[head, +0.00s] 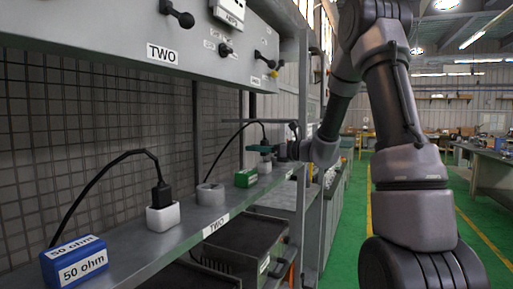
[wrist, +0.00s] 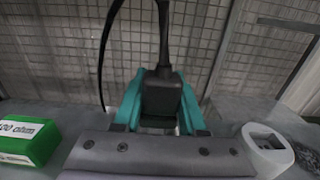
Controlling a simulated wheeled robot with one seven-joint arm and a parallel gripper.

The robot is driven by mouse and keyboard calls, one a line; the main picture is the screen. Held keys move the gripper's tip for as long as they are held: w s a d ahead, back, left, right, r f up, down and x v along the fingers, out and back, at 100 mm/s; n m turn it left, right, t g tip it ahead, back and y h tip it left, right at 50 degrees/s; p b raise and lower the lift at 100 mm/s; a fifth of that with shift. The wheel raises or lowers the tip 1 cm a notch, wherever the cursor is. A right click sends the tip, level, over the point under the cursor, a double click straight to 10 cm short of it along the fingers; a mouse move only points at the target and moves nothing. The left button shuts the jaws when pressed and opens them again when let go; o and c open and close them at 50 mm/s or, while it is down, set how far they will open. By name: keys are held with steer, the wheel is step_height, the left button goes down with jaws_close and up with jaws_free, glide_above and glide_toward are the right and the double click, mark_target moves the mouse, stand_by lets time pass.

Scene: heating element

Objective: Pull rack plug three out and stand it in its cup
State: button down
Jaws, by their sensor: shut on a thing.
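My gripper (head: 266,148) has teal fingers and is over the far part of the shelf in the head view. In the wrist view my gripper (wrist: 160,103) is shut on a black plug (wrist: 161,88), with a finger on each side. The plug is upright, its cable rising from its top. Its lower end is hidden, so I cannot tell whether it is clear of what is under it. A white holder (wrist: 268,145) with a dark opening stands to the right of the plug. A white holder (head: 265,167) shows below my gripper in the head view.
A green box (head: 246,178) stands near my gripper, also at left in the wrist view (wrist: 28,140). Nearer are a round grey-white cup (head: 210,195), a black plug (head: 161,194) in a white holder (head: 163,217) and a blue box (head: 75,262). A mesh panel (head: 110,110) stands behind.

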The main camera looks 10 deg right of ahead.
mark_target(264, 159)
steer(key=shift+f, duration=1.75)
steer(key=shift+c, duration=1.9)
jaws_free()
steer(key=shift+f, duration=0.1)
steer(key=v, duration=1.1)
steer(key=shift+a, duration=0.1)
